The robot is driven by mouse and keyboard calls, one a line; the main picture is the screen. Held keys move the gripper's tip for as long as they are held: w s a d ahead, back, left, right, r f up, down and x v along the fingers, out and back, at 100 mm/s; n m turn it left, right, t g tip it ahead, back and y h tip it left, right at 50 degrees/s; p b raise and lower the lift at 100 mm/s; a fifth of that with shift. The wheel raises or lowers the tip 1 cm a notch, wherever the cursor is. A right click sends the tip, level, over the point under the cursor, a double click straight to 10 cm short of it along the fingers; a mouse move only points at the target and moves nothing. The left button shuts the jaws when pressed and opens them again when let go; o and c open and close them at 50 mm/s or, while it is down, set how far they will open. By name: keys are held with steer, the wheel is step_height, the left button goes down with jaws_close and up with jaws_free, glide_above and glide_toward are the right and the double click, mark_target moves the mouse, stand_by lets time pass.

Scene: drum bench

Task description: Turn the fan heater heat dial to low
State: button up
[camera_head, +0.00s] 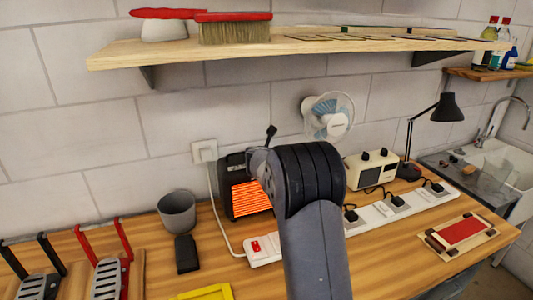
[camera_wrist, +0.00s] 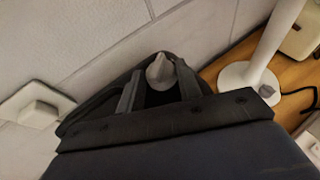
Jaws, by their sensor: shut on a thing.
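The black fan heater (camera_head: 232,172) stands on the bench against the wall, with its grille (camera_head: 247,199) glowing orange. In the wrist view the heater's dark body (camera_wrist: 95,112) lies beneath my gripper (camera_wrist: 160,74). A grey pointed dial (camera_wrist: 160,66) sits between the two fingers, and my gripper is shut on it. The dial's markings cannot be read, so its setting cannot be told. In the head view my arm covers the right part of the heater, and the dial and the fingers are hidden.
A white fan (camera_head: 328,117) stands just right of the heater; its base (camera_wrist: 247,90) is close in the wrist view. A wall socket (camera_head: 204,151) is at left. A grey cup (camera_head: 177,211) and a power strip (camera_head: 400,207) flank the heater. A wooden shelf (camera_head: 290,48) hangs above.

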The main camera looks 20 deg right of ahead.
steer(key=shift+w+a+m+g+h+p, duration=0.15)
steer(key=shift+m+g+h+p, duration=0.15)
steer(key=shift+m+g+h, duration=0.3)
steer(key=shift+a+m+g+h+p, duration=0.1)
steer(key=shift+m+g+h+p, duration=0.25)
steer(key=shift+m+h, duration=0.4)
steer(key=o, duration=1)
steer(key=shift+t, duration=0.25)
